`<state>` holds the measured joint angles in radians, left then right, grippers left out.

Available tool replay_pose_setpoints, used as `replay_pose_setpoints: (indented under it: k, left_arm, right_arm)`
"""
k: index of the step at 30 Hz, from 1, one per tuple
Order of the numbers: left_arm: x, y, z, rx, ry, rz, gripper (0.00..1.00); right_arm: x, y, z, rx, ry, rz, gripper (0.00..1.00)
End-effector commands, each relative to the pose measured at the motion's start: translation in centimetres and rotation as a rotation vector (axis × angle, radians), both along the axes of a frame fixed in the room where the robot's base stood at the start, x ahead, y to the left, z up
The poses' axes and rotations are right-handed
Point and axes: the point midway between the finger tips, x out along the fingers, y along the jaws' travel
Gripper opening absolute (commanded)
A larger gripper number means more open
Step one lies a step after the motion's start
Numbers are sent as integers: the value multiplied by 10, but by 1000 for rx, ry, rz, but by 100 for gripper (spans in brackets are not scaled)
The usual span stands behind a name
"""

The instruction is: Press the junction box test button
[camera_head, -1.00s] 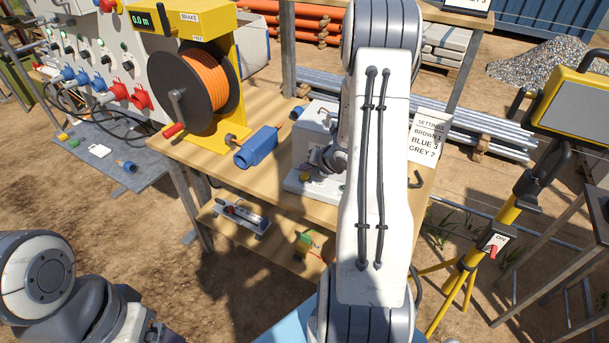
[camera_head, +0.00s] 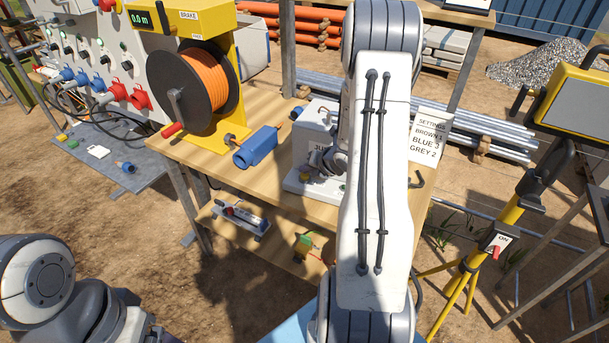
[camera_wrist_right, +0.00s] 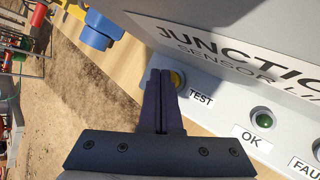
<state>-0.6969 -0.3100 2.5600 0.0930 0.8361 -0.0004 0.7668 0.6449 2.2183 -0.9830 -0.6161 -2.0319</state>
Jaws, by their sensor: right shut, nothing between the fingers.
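The white junction box (camera_head: 306,138) stands on the wooden bench, partly hidden behind my right arm. In the right wrist view its panel (camera_wrist_right: 225,60) shows the words "JUNCTION" and "SENSOR". The yellow test button (camera_wrist_right: 179,80) sits above the "TEST" label, partly covered by the fingertips of my right gripper (camera_wrist_right: 160,74). The fingers are together with nothing between them, right at the button. I cannot tell whether they touch it. In the head view the right gripper (camera_head: 314,172) is small at the box's front base. My left gripper is out of view.
A blue connector (camera_head: 257,147) and the orange cable reel (camera_head: 206,80) stand left of the box. A settings card (camera_head: 428,136) stands to its right.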

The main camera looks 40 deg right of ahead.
Motion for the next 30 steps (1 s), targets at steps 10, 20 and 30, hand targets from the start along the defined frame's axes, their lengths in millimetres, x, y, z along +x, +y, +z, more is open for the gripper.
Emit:
replay_pose_setpoints:
  k: [10,20,30]
  left_arm:
    - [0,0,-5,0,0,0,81]
    - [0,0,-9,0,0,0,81]
    - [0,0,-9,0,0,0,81]
  right_arm:
    - [0,0,-4,0,0,0,0]
    - [0,0,-7,1,1,1,0]
    - [0,0,-8,1,2,1,0]
